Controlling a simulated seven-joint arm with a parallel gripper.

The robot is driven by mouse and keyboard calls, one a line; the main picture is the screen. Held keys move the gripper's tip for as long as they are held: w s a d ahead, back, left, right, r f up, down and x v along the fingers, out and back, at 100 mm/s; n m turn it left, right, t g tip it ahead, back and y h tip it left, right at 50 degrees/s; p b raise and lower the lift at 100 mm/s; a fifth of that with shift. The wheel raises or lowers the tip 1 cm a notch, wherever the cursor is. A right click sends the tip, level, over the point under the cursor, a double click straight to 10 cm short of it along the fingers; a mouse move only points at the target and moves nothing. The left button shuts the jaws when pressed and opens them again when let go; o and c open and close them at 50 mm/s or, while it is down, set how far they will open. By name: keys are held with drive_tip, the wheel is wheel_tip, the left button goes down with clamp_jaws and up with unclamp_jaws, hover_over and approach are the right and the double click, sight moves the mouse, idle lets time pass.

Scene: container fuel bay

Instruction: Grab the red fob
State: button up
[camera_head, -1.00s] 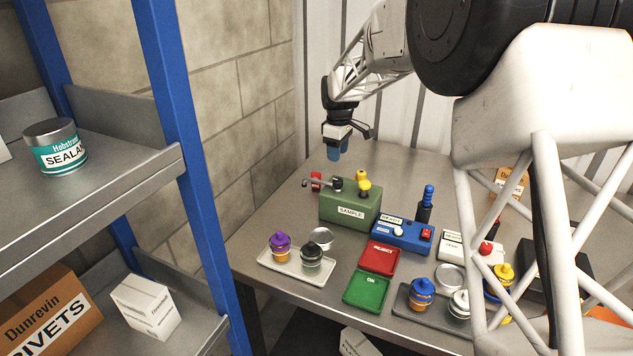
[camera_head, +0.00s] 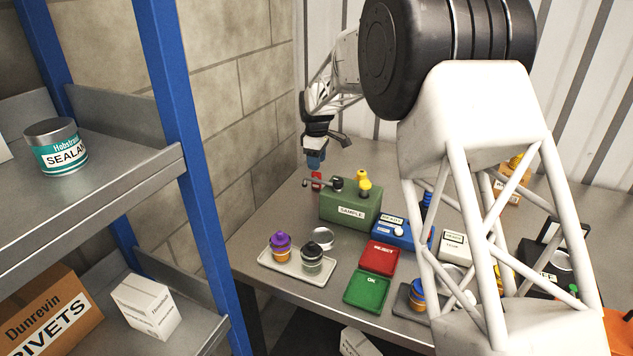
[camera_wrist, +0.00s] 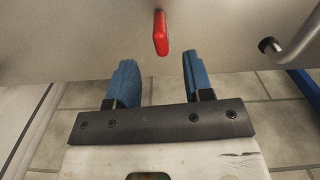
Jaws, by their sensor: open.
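The red fob (camera_head: 316,179) is at the back left of the bench, just left of the green SAMPLE box. In the wrist view the red fob (camera_wrist: 160,33) shows as a small upright red shape beyond the fingertips, between their lines. My gripper (camera_head: 315,160) is above the fob in the head view, fingers pointing down. In the wrist view its two blue fingers (camera_wrist: 155,62) are apart with nothing between them. The fob appears apart from the fingers. Exact height between them is hard to tell.
The green SAMPLE box (camera_head: 350,208) stands close by, with a grey bent spout (camera_head: 318,182) near the fob; the spout also shows in the wrist view (camera_wrist: 295,42). A tray (camera_head: 296,269) with two jars, a red tray (camera_head: 380,258) and a green tray (camera_head: 367,290) lie nearer.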

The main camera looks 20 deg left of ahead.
sight(316, 172)
drive_tip(key=shift+f, duration=0.8)
drive_tip(key=shift+f, duration=0.1)
drive_tip(key=shift+f, duration=2.5)
drive_tip(key=shift+c, duration=0.3)
clamp_jaws()
